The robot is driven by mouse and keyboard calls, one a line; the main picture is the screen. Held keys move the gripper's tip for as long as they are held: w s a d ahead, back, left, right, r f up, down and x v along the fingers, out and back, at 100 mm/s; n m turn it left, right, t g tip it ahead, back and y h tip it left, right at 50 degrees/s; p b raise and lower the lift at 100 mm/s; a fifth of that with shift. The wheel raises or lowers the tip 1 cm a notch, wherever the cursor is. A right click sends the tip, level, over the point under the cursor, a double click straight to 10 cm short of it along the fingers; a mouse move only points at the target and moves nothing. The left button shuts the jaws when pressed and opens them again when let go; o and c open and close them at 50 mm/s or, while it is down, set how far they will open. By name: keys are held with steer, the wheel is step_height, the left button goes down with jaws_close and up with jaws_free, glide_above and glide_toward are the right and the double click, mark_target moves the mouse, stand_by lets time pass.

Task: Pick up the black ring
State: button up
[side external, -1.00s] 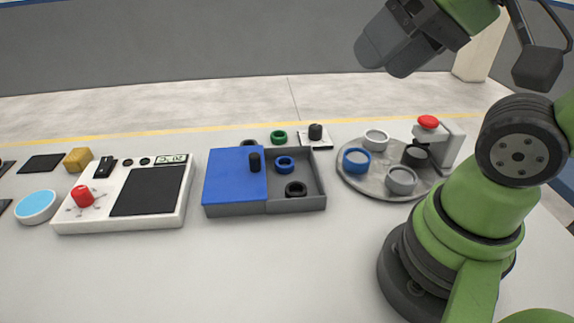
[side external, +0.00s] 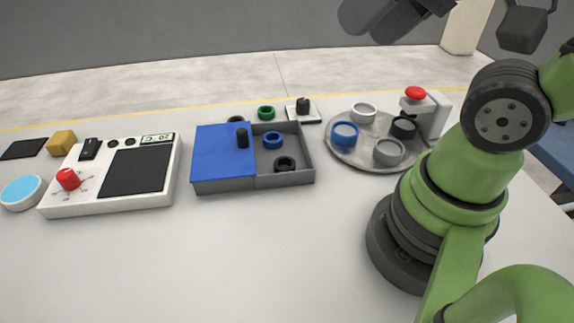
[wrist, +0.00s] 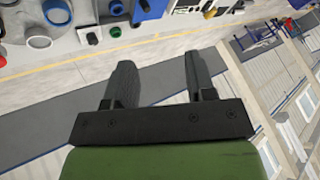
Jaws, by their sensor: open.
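Several black rings are in the side external view. One black ring (side external: 285,164) lies in the open right part of the grey tray (side external: 290,181), in front of a blue ring (side external: 272,140). Another black ring (side external: 236,119) is partly hidden behind the tray's blue cover (side external: 215,165). A third, dark ring (side external: 403,127) stands on the round grey plate at right. My gripper (side external: 385,20) is high above the table, cut by the top edge. In the wrist view my gripper (wrist: 160,58) is open, with nothing between its fingers.
A green ring (side external: 266,113) and a white plate with a black peg (side external: 303,108) are behind the tray. The round grey plate (side external: 353,157) carries several rings beside a red button (side external: 415,93). A white panel (side external: 110,190) stands left. The front table is clear.

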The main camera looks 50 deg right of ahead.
steer(key=shift+o, duration=0.9)
